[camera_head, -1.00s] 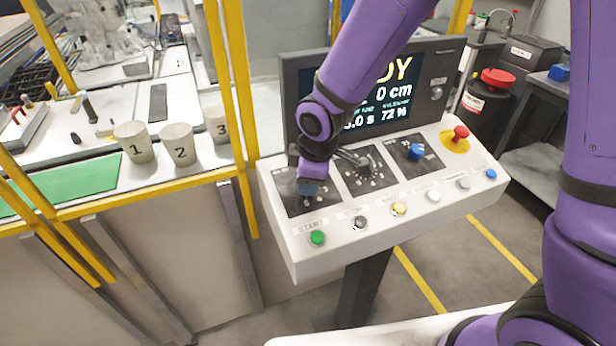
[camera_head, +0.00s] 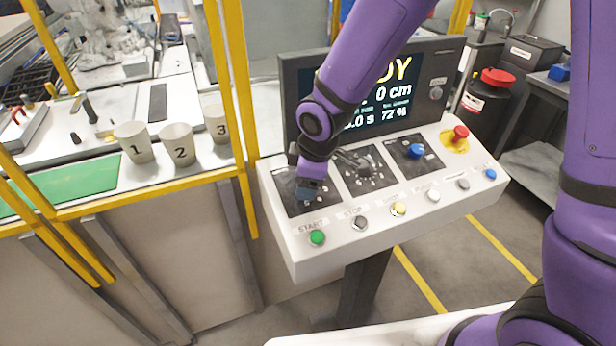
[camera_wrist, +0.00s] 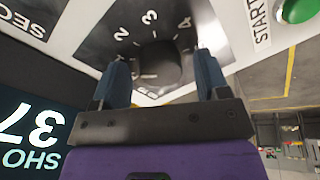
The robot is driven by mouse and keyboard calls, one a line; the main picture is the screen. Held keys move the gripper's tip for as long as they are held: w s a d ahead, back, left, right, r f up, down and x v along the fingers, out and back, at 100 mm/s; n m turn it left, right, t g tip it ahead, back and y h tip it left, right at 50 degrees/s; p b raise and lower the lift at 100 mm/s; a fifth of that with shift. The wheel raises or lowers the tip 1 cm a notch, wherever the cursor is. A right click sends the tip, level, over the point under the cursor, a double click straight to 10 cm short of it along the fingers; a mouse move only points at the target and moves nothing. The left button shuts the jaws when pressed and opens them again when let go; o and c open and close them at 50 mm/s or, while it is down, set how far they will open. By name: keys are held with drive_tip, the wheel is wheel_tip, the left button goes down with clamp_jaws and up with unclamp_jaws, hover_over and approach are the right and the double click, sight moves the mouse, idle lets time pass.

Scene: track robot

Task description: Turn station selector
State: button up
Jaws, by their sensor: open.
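The station selector (camera_wrist: 158,66) is a dark round knob on a black plate with numbers, among them 2, 3 and 4, in the wrist view. My gripper (camera_wrist: 163,68) is open, with one blue finger on each side of the knob. I cannot tell whether the fingers touch it. In the head view my gripper (camera_head: 308,192) is over the left black plate (camera_head: 290,204) of the white control panel (camera_head: 290,238), and my arm hides the knob there.
A black middle dial (camera_head: 367,166), a blue knob (camera_head: 415,151) and a red button (camera_head: 460,133) are also on the panel. A green START button (camera_head: 317,237) heads a front row of several buttons. A screen (camera_head: 390,95) stands behind. Numbered cups (camera_head: 178,146) stand left.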

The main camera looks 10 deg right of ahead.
drive_tip(key=shift+r, duration=0.1)
drive_tip(key=v, duration=1)
drive_tip(key=shift+r, duration=0.3)
drive_tip(key=s+d+r+m+t+h, duration=0.1)
drive_tip(key=s+d+r+m, duration=0.1)
drive_tip(key=d+r+m, duration=0.4)
drive_tip(key=s+d+r+m+t, duration=0.1)
drive_tip(key=s+d+r, duration=0.25)
drive_tip(key=d, duration=0.35)
drive_tip(key=s+d+r+m, duration=0.5)
drive_tip(key=s+d+m, duration=0.3)
drive_tip(key=s+d, duration=0.2)
drive_tip(key=shift+s+r+m+t+h, duration=0.3)
drive_tip(key=shift+s+r+t, duration=0.1)
drive_tip(key=shift+s, duration=0.15)
